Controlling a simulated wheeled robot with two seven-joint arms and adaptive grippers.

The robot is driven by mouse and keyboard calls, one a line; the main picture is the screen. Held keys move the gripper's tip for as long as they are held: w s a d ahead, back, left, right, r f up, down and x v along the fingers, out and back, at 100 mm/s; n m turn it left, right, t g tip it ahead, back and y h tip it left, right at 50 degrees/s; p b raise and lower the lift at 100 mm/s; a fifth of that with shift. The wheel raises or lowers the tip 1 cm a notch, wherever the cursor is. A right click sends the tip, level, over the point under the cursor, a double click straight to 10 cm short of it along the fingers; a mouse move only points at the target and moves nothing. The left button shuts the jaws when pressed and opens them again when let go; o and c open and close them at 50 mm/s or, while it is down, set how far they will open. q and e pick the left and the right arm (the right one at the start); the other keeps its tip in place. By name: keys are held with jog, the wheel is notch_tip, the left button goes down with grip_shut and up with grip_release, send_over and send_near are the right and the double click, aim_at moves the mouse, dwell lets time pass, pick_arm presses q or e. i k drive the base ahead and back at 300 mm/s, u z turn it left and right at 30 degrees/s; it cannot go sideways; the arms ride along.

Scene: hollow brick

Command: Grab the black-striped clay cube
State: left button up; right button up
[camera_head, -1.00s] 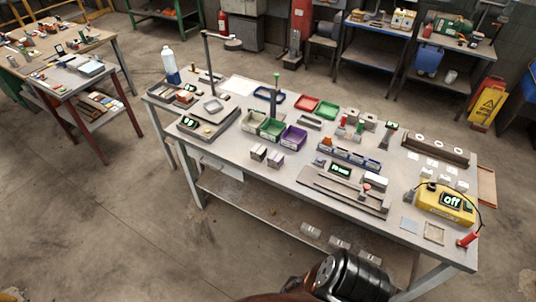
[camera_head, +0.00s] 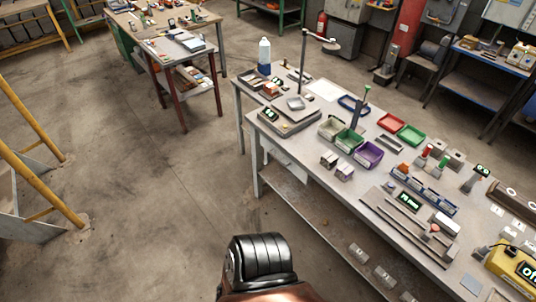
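Two small grey-beige cubes stand side by side near the front edge of the workbench, in front of the colored bins: a left cube (camera_head: 329,159) and a right cube (camera_head: 345,171). Both look pale with darker marks. They are too small for me to tell which one has black stripes. Neither of my grippers shows. A black ribbed part of my own arm is at the bottom middle, over the floor and apart from the bench.
The workbench (camera_head: 297,175) holds a purple bin (camera_head: 369,155), a green bin (camera_head: 349,140), a digital scale (camera_head: 290,122) and a yellow device (camera_head: 515,268). Several pale blocks lie on its lower shelf. A yellow frame (camera_head: 38,130) stands at left. Floor between is clear.

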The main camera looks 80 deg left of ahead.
aim_at(329, 160)
jog(key=u, duration=2.1)
